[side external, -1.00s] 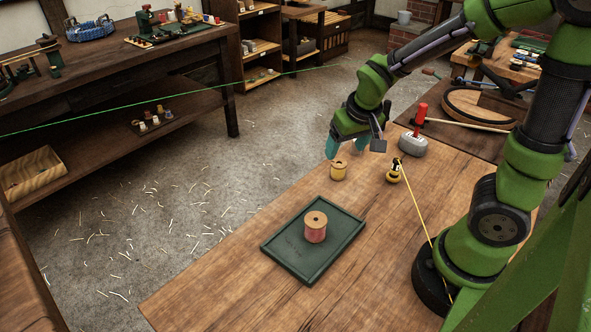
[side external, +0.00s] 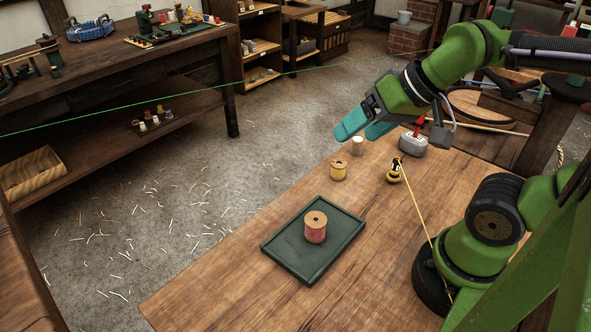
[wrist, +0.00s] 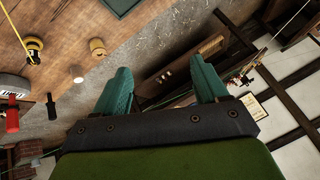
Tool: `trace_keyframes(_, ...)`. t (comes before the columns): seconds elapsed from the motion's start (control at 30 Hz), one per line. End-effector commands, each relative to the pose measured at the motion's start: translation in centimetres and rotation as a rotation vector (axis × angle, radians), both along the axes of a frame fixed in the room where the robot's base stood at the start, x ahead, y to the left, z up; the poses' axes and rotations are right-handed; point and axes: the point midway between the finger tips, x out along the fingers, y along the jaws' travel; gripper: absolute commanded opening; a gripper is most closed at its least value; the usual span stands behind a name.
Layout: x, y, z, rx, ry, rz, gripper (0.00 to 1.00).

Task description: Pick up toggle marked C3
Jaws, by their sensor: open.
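I cannot make out any toggle marked C3; no such marking is readable in either view. My gripper (side external: 354,131) is open and empty, tilted above the far end of the wooden table (side external: 235,275), its teal fingers pointing down and to the left. In the wrist view the gripper (wrist: 160,66) has a wide gap with nothing between the fingers.
A reddish spool (side external: 315,228) stands on a dark green tray (side external: 283,262). A black-and-yellow piece (side external: 394,171) has a yellow cord running toward my base. A grey weight (side external: 413,146) with a red top stands at the back right. The table's front left is clear.

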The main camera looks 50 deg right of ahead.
Motion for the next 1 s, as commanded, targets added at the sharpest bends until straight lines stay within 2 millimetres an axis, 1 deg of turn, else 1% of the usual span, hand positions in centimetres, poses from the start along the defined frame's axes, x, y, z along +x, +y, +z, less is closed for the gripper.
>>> trace_keyframes(0.4,-0.1,0.0,0.1,0.003,-0.002,0.0,0.73)
trace_keyframes(0.47,-0.1,0.0,0.1,0.002,-0.002,-0.001,0.64)
trace_keyframes(0.5,-0.1,0.0,0.1,0.002,-0.002,-0.001,0.57)
trace_keyframes(0.53,-0.1,0.0,0.1,0.002,-0.002,-0.001,0.55)
trace_keyframes(0.77,0.0,0.0,0.1,0.002,-0.002,-0.001,0.55)
trace_keyframes(0.87,0.1,-0.7,-0.3,0.002,0.013,-0.03,0.55)
trace_keyframes(0.97,1.1,-2.8,-1.2,0.003,0.068,-0.111,0.55)
trace_keyframes(1.0,1.5,-4.1,-1.6,-0.007,0.099,-0.143,0.55)
